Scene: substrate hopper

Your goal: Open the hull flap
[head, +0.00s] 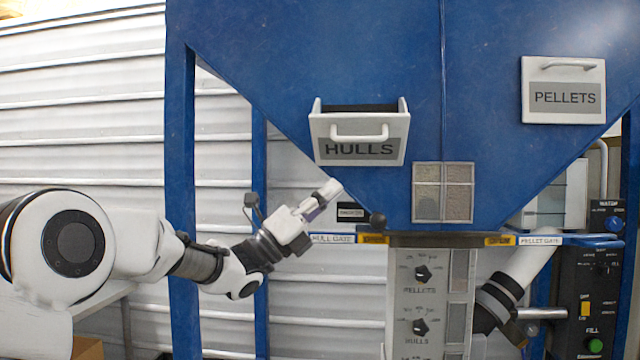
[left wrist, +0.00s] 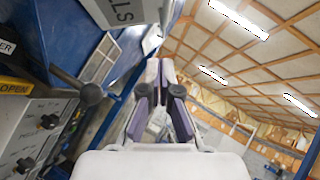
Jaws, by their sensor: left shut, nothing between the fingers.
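The hull flap (head: 326,127), a white bin-like door labelled HULLS, is on the blue hopper's sloped face in the head view. It is tilted outward at the top, with its side walls and a dark gap showing behind its upper edge. Its handle (head: 360,138) is on the front. My left gripper (head: 328,193) is shut and empty, just below the flap and apart from the handle. In the left wrist view the closed fingers (left wrist: 161,80) show, with part of the hull flap (left wrist: 118,10) at the top. My right gripper does not show.
The pellets flap (head: 563,109) sits flat at the upper right. Below the left gripper is the hull gate bar (head: 333,239) with a dark knob (head: 377,220). A control panel (head: 421,300) stands under the hopper. Blue posts (head: 183,200) stand on the left.

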